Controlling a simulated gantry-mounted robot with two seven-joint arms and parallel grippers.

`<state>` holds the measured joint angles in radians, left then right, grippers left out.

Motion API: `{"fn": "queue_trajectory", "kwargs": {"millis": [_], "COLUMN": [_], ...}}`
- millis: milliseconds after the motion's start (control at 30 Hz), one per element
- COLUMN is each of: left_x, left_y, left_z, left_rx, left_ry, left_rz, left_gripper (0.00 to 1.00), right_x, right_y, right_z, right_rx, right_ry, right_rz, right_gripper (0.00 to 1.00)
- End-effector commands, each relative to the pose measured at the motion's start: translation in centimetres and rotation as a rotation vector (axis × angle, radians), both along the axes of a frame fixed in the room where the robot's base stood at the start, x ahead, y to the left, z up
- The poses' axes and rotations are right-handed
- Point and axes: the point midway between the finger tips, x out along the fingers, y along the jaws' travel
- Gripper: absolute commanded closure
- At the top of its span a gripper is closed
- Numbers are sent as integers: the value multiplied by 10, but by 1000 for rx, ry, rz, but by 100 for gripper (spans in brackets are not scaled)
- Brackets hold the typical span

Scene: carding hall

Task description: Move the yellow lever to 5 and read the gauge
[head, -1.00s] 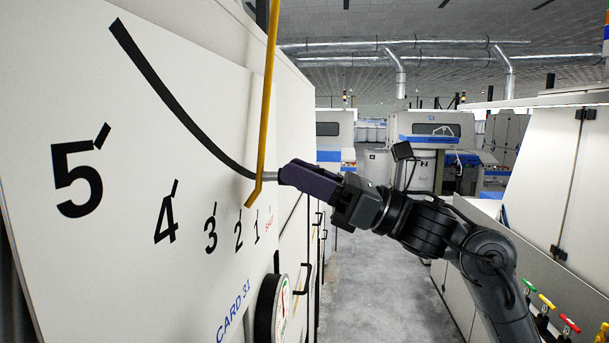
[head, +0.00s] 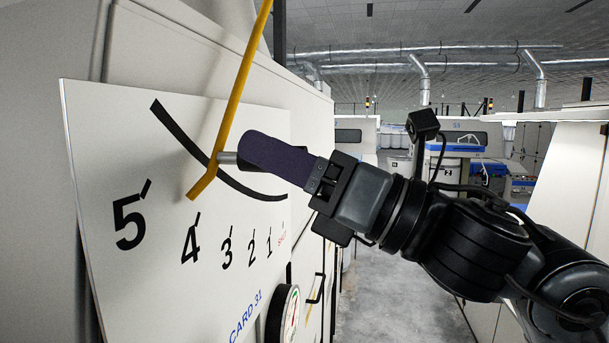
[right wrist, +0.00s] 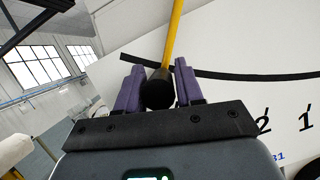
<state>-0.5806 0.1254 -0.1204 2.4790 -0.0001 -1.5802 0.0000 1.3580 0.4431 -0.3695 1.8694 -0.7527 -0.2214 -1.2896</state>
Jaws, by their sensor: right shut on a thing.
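The yellow lever (head: 236,95) hangs down across the white panel (head: 95,165) marked 5, 4, 3, 2, 1. Its bent lower tip is just above the tick of the 4 (head: 190,243); the 5 (head: 129,222) is farther left. My left gripper is out of view.
A black curved band (head: 170,120) runs over the panel behind the lever. "CARD 31" (head: 246,318) is printed below the numbers. Other machines and a pale cabinet (head: 570,170) stand to the right, with open grey floor (head: 385,290) between.

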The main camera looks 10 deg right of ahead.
Motion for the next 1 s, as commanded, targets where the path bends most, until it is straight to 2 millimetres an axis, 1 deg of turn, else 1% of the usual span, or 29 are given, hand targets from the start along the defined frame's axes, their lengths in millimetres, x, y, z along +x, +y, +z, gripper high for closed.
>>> {"fn": "queue_trajectory", "kwargs": {"millis": [33,100,200,333,600,633,700,767,1000], "left_x": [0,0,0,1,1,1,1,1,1], "left_y": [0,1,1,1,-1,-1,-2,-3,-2], "left_z": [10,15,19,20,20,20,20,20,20], "left_rx": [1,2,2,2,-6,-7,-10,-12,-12], "left_ry": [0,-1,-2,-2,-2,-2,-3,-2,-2], "left_rz": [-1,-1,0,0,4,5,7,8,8], "left_gripper": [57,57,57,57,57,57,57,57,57], "right_x": [-12,-24,-35,-42,-47,-47,-47,-47,-45], "right_y": [4,9,14,16,18,18,18,18,17], "right_z": [18,27,35,39,41,41,41,41,39], "right_rx": [12,23,35,45,45,45,46,46,44], "right_ry": [8,29,53,64,55,54,54,54,57], "right_rz": [1,-1,-2,-1,8,9,9,8,4], "right_gripper": [100,100,100,100,100,58,48,40,40]}}
